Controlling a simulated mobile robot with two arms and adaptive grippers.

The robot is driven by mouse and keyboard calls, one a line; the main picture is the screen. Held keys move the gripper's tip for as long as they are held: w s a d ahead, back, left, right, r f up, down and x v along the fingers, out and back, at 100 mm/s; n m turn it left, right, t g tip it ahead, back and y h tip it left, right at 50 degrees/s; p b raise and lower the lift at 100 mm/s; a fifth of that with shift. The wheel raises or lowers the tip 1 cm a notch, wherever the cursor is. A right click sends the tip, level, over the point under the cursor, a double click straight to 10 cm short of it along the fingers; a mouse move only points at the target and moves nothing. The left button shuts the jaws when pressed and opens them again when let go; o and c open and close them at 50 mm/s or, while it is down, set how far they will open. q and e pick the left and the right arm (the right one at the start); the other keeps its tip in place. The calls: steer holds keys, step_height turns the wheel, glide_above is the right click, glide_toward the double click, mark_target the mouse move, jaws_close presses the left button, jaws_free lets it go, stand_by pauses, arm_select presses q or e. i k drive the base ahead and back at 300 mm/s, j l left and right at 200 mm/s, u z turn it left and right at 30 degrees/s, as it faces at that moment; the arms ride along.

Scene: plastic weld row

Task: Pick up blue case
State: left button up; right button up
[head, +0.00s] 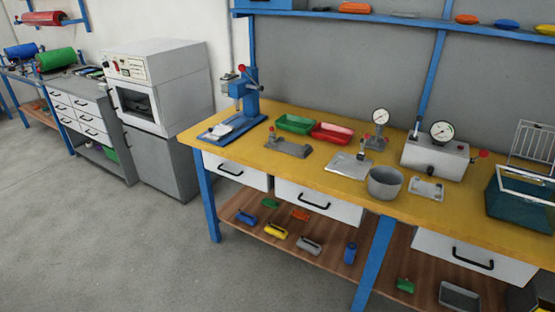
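Several blue things could be the blue case, and I cannot tell which one it is. On the wooden lower shelf under the yellow bench lie a small blue item (246,217) at the left and another blue item (350,253) further right, near a blue bench leg. A larger blue box (272,4) sits on the upper shelf, cut off by the top edge. A flat blue item (507,25) lies at the right of that shelf. Neither of my grippers is in view.
The yellow bench (310,172) carries a blue press (246,98), green (294,124) and red trays (332,132), gauges and a grey pot (385,184). A white oven (160,80) stands left. The grey floor (120,250) in front is clear.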

mark_target(251, 220)
steer(key=i+j+z, duration=0.15)
steer(key=i+j, duration=0.15)
steer(key=i+j+z, duration=0.15)
steer(key=j, duration=0.25)
steer(key=i+j+z, duration=0.15)
steer(key=i+j, duration=0.25)
steer(key=i+j+z, duration=0.15)
steer(key=j, duration=0.3)
steer(key=i+l, duration=0.05)
